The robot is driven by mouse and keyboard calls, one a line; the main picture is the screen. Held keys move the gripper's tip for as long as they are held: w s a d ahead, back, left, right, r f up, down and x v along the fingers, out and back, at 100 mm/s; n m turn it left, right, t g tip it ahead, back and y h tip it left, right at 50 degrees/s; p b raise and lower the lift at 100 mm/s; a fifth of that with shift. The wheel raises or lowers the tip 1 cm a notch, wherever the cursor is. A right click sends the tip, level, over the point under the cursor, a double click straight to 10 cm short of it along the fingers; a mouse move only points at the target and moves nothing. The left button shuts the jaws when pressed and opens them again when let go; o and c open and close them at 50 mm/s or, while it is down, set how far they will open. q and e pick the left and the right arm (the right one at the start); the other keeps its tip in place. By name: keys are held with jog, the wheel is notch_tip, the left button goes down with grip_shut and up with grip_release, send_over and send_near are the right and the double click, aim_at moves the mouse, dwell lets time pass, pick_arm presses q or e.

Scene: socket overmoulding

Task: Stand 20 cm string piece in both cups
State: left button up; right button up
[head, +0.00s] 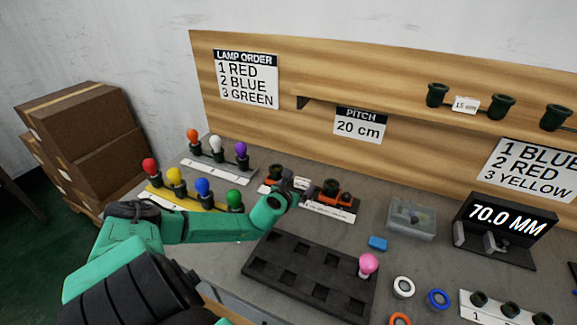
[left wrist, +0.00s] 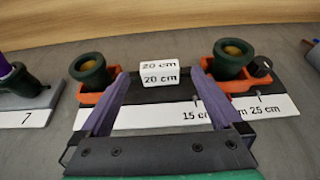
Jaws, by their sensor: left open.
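The 20 cm string piece has two dark green sockets, the left one (left wrist: 90,68) and the right one (left wrist: 232,58), with a white "20 cm" tag (left wrist: 160,72) between them. Each socket stands roughly upright in an orange cup, the left cup (left wrist: 97,103) and the right cup (left wrist: 244,86); in the head view the right cup (head: 335,197) shows beside my gripper. My left gripper (head: 292,187) is open, its fingers (left wrist: 162,88) spread either side of the tag, holding nothing. The fingers partly hide the scale marked 15 to 25 cm. My right gripper is not seen.
Coloured lamps stand in racks (head: 172,197) at left. A dark tray (head: 285,283) with a pink lamp lies in front. A clear box (head: 410,218), a 70.0 MM gauge (head: 497,228) and loose rings stand at right. The shelf holds a 15 cm piece (head: 466,104).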

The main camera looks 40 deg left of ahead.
pick_arm(q)
jog(key=p+v, duration=0.3)
jog(key=v, duration=0.8)
jog(key=shift+s+r, duration=0.1)
